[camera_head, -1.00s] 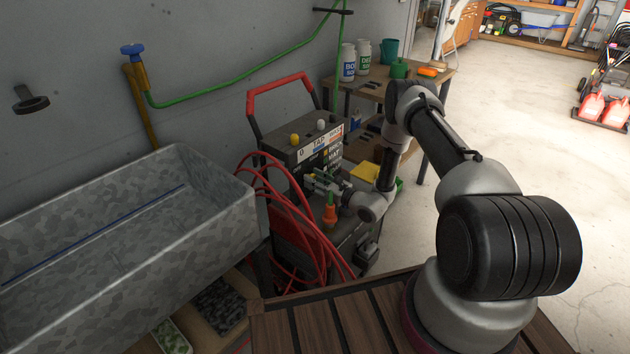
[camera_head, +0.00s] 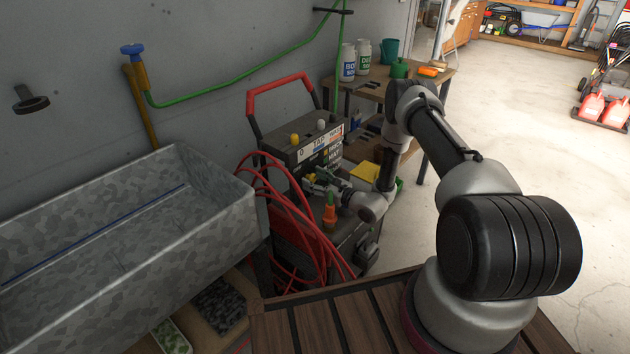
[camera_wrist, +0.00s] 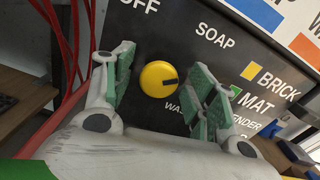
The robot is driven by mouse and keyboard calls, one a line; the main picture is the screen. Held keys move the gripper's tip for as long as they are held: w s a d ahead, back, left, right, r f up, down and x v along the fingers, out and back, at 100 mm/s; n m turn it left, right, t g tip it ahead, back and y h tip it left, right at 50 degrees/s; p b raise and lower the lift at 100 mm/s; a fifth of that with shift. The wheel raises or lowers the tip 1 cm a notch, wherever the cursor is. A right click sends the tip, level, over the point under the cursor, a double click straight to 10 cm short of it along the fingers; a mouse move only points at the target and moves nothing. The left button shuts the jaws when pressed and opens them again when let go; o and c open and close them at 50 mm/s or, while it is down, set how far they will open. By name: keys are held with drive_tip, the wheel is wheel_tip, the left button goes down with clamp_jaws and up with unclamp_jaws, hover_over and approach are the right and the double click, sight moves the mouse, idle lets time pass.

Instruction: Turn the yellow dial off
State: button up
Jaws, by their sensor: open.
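The yellow dial (camera_wrist: 159,79) is a round knob on a black panel (camera_wrist: 185,35), with a black pointer mark on its right side. In the wrist view the mark points right, between the SOAP label at upper right and the partly hidden WASH label below; OFF is at upper left. My gripper (camera_wrist: 167,85) is open, its green-padded fingers on either side of the dial, with visible gaps. I cannot tell whether the fingertips reach the dial's depth. In the head view my gripper (camera_head: 321,184) is in front of the machine's panel.
The machine (camera_head: 297,128) has a red handle, and red hoses (camera_head: 272,190) loop at its left. An orange nozzle (camera_head: 329,213) with a green top stands just below my gripper. A grey sink (camera_head: 215,205) is at left. Open floor lies to the right.

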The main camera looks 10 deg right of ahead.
drive_tip(key=v, duration=0.7)
drive_tip(key=shift+s, duration=0.2)
drive_tip(key=shift+d, duration=0.15)
